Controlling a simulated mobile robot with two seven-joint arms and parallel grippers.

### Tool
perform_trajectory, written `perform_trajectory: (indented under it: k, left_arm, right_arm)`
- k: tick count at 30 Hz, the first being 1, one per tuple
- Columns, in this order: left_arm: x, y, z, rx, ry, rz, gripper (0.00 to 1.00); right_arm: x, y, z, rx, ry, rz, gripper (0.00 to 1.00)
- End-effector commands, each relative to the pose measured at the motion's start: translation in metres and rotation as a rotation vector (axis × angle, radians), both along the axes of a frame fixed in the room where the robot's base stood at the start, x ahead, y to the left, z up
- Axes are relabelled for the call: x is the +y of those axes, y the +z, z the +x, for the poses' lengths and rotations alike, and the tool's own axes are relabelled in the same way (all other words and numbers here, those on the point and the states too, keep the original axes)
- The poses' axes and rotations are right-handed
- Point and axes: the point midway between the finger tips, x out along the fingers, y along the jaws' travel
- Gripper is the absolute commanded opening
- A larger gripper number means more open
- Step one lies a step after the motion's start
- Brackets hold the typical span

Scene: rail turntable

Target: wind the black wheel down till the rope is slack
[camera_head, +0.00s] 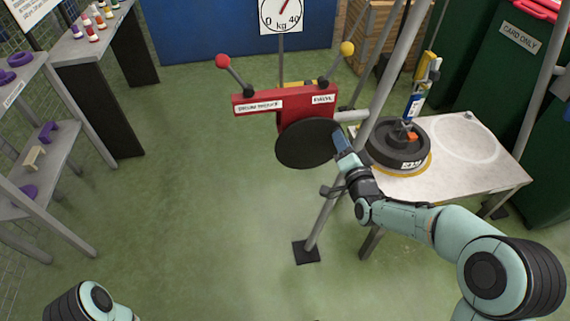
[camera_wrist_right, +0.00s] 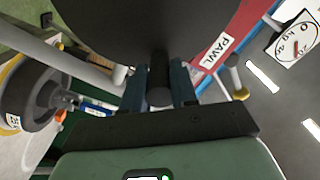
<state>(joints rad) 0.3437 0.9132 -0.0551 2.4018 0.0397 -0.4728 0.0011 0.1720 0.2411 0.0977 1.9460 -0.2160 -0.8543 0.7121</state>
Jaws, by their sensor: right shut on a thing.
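The black wheel (camera_head: 305,143) is a flat disc on the front of a red winch box (camera_head: 288,109) on a grey frame. My right gripper (camera_head: 341,143) is at the wheel's right edge. In the right wrist view my right gripper (camera_wrist_right: 160,88) is shut on a dark handle (camera_wrist_right: 159,75) of the black wheel (camera_wrist_right: 150,22). A black weight (camera_head: 398,146) with an orange part sits on the table at right, below a blue and yellow hanging piece (camera_head: 421,88). I cannot make out whether the rope is slack. My left gripper is not in view.
A red-knobbed lever (camera_head: 222,61) and a yellow-knobbed lever (camera_head: 347,49) stand up from the winch box. A dial scale (camera_head: 282,14) hangs behind. A frame leg (camera_head: 322,225) stands near my right arm. Shelves (camera_head: 50,170) are at left; the green floor between is clear.

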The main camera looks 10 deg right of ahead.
Motion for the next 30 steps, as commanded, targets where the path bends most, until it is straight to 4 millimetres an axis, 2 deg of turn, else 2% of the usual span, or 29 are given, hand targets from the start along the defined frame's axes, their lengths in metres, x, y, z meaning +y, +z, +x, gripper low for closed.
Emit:
perform_trajectory:
  k: [1,15,30]
  left_arm:
    - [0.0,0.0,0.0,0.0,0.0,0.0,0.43]
    - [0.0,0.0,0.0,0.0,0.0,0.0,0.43]
    - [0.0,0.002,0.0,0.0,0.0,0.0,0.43]
  right_arm:
    - [0.001,0.009,0.001,-0.018,0.0,-0.016,0.0]
    - [0.003,0.011,0.001,-0.017,-0.001,-0.049,0.0]
    - [0.015,0.022,0.001,-0.017,-0.001,-0.242,0.0]
